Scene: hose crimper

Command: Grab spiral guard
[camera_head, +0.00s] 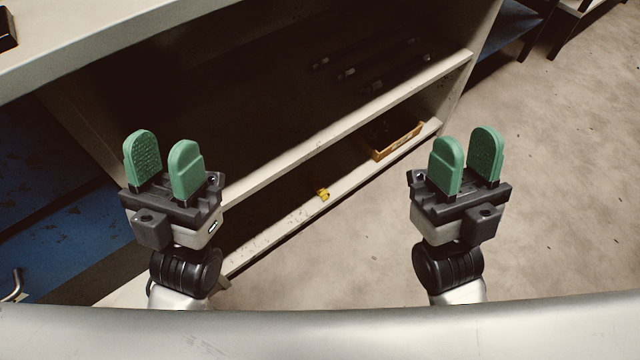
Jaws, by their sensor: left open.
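My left gripper (164,172) is raised in front of the shelf unit with its green fingers apart and nothing between them. My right gripper (466,168) is raised to the right of the shelves, its green fingers also apart and empty. A small yellow item (322,193) sits near the front edge of the lower shelf, between the two grippers in the picture. I cannot tell if it is the spiral guard. Several dark hose-like pieces (347,73) lie in shadow on the upper shelf. No thing is clearly recognisable as the spiral guard.
The shelf unit has an upper shelf edge (370,119) and a lower shelf edge (290,229). A shallow orange-brown box (398,144) stands on the lower shelf at the right. A pale worktop (100,35) overhangs the shelves. The floor (570,180) on the right is clear.

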